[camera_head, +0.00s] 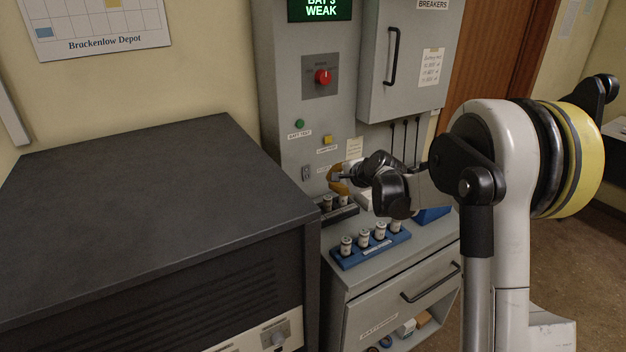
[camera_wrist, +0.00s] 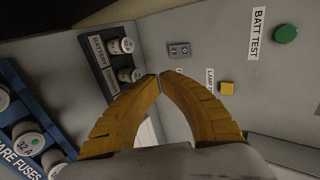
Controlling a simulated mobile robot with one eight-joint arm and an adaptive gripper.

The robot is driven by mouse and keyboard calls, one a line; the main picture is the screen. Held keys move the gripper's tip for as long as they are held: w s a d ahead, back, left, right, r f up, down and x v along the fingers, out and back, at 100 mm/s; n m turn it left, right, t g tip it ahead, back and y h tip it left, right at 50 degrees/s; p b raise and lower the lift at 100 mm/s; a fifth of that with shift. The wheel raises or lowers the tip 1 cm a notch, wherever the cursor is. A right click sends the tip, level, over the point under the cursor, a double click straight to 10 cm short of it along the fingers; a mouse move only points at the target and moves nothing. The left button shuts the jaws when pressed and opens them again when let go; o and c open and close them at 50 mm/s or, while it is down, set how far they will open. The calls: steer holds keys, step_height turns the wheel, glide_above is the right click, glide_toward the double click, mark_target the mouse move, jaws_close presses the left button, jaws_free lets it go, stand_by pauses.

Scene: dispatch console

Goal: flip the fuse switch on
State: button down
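A small grey switch plate (camera_head: 306,173), likely the fuse switch, is on the lower left of the grey console panel. In the wrist view the switch (camera_wrist: 179,50) lies just beyond my fingertips; I cannot tell which way it is set. A label beside it is mostly hidden by a finger. My gripper (camera_wrist: 160,76) has its two yellow-brown fingers brought together at the tips, with nothing visible between them. In the head view my gripper (camera_head: 336,184) is in front of the panel, to the right of and slightly below the switch, apparently not touching it.
Below the panel, a black fuse holder (camera_wrist: 98,62) carries fuses. A blue spare-fuse rack (camera_head: 370,252) stands on the ledge. Green (camera_head: 299,124) and yellow (camera_head: 328,140) buttons and a red knob (camera_head: 322,76) sit above. A dark cabinet (camera_head: 150,200) fills the left.

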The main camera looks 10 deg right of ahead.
steer(key=b, duration=0.3)
glide_toward(312, 178)
steer(key=f, duration=0.1)
steer(key=a+f, duration=0.1)
steer(key=f, duration=0.1)
steer(key=shift+a+f, duration=0.3)
steer(key=shift+a, duration=0.1)
steer(key=w, duration=0.2)
steer(key=w+a, duration=0.1)
steer(key=shift+w+f+b, duration=0.15)
steer(key=shift+f+b, duration=0.15)
steer(key=shift+w+a, duration=0.15)
steer(key=shift+w, duration=0.3)
steer(key=shift+w+a+f, duration=0.1)
steer(key=shift+w, duration=0.25)
steer(key=shift+r, duration=0.2)
